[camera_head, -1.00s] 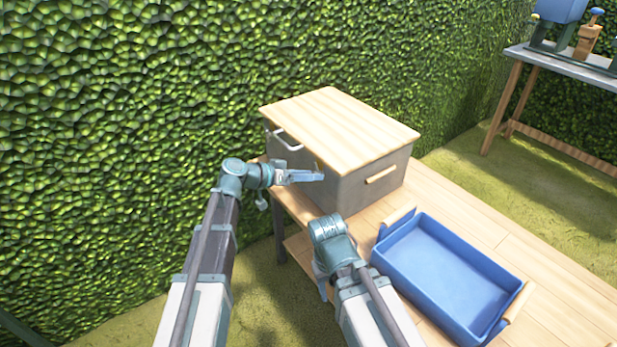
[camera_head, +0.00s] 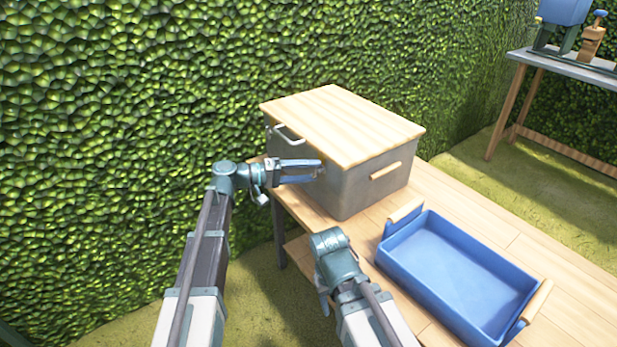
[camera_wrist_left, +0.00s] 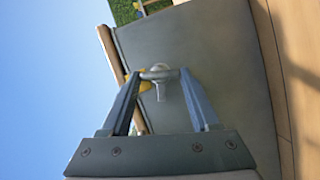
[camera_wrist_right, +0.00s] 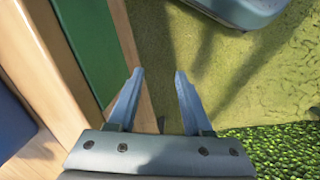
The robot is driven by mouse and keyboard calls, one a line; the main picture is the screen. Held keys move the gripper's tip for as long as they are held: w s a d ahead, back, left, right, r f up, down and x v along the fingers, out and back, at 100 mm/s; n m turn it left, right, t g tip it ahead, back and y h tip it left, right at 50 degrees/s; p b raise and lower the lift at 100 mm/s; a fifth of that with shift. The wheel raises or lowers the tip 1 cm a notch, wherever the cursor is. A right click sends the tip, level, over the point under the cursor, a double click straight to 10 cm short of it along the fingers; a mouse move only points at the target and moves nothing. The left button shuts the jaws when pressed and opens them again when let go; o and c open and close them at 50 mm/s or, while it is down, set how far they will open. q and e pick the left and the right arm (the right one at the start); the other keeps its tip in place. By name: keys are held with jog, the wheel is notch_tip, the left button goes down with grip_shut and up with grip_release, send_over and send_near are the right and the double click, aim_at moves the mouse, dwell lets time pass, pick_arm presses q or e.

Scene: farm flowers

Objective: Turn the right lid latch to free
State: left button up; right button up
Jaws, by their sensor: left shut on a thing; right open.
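A grey box (camera_head: 350,198) with a pale wooden lid (camera_head: 340,122) stands on the wooden table. My left gripper (camera_head: 319,170) is at the box's front side, just below the lid edge. A yellow part shows behind the latch. The head view hardly shows the latch. My right gripper (camera_wrist_right: 157,88) is open and empty, low beside the table's near edge.
A blue tray (camera_head: 413,250) with wooden handles sits on the table right of the box. A hedge (camera_head: 150,90) rises behind. Another table (camera_head: 570,63) stands at the far right.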

pick_arm(q)
jog(key=shift+f+n+h+b, duration=0.25)
jog(key=shift+n+h+b, duration=0.25)
jog(key=shift+n+b, duration=0.6)
jog(key=shift+n, duration=0.3)
jog(key=o, duration=1.4)
jog(key=shift+c, duration=0.2)
jog(key=shift+a, duration=0.1)
jog(key=v, duration=1.3)
jog(key=shift+a, duration=0.3)
jog(key=shift+s+f, duration=0.1)
jog(key=shift+s, duration=0.05)
